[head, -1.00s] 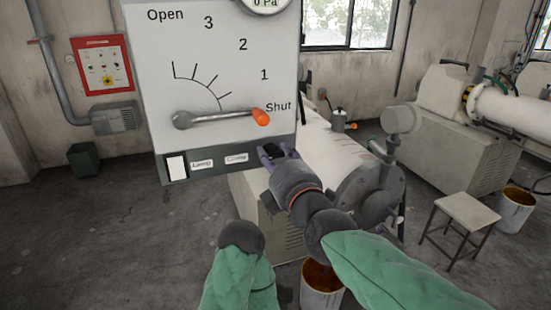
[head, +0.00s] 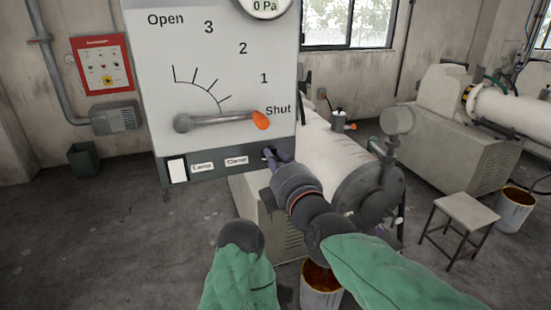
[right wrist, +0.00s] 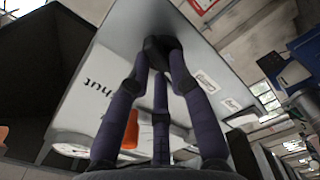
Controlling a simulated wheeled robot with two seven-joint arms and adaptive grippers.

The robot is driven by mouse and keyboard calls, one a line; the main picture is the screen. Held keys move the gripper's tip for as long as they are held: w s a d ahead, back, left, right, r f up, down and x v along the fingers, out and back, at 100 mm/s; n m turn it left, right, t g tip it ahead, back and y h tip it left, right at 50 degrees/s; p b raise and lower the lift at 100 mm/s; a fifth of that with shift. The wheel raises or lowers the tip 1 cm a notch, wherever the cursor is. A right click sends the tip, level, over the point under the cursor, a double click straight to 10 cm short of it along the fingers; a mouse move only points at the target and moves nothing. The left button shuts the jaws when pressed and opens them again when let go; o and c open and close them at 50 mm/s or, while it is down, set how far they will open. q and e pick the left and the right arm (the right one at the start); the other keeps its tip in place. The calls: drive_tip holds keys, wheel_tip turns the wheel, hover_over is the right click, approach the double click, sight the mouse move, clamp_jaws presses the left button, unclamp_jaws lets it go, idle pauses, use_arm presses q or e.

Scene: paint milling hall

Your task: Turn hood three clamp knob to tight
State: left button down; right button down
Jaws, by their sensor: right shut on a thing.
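The hood control panel (head: 215,60) is a pale box with a dark strip along its bottom, seen at centre left. The strip carries a "Lamp" label (head: 202,167) and a "Clamp" label (head: 237,161). My right gripper (head: 271,157) is at the right end of this strip, beside the "Clamp" label. In the right wrist view its purple fingers (right wrist: 161,62) close around a small dark knob (right wrist: 160,46) on the panel face. The fingers cover much of the knob, and I cannot read its setting. My left gripper is out of view.
An orange-tipped lever (head: 215,121) on the panel, just above my right gripper, points to "Shut". A pale milling machine (head: 325,150) stands behind. A stool (head: 465,210) and a bucket (head: 320,285) stand on the floor. Open floor lies at left.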

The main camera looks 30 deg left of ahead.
drive_tip(key=shift+w+d+f+m+b, duration=0.1)
drive_tip(key=shift+m+b, duration=0.25)
drive_tip(key=shift+m, duration=2.1)
drive_tip(key=shift+a+f+m+b, duration=0.1)
drive_tip(key=shift+m+b, duration=0.2)
drive_tip(key=shift+m, duration=2.2)
drive_tip(key=shift+w+d+f+m+b, duration=0.1)
drive_tip(key=shift+m+b, duration=0.25)
drive_tip(key=shift+m, duration=2.1)
drive_tip(key=c, duration=1.1)
unclamp_jaws()
drive_tip(key=shift+s+d+r, duration=0.1)
drive_tip(key=shift+s, duration=0.05)
drive_tip(key=v, duration=1.1)
drive_tip(key=shift+s+d, duration=0.25)
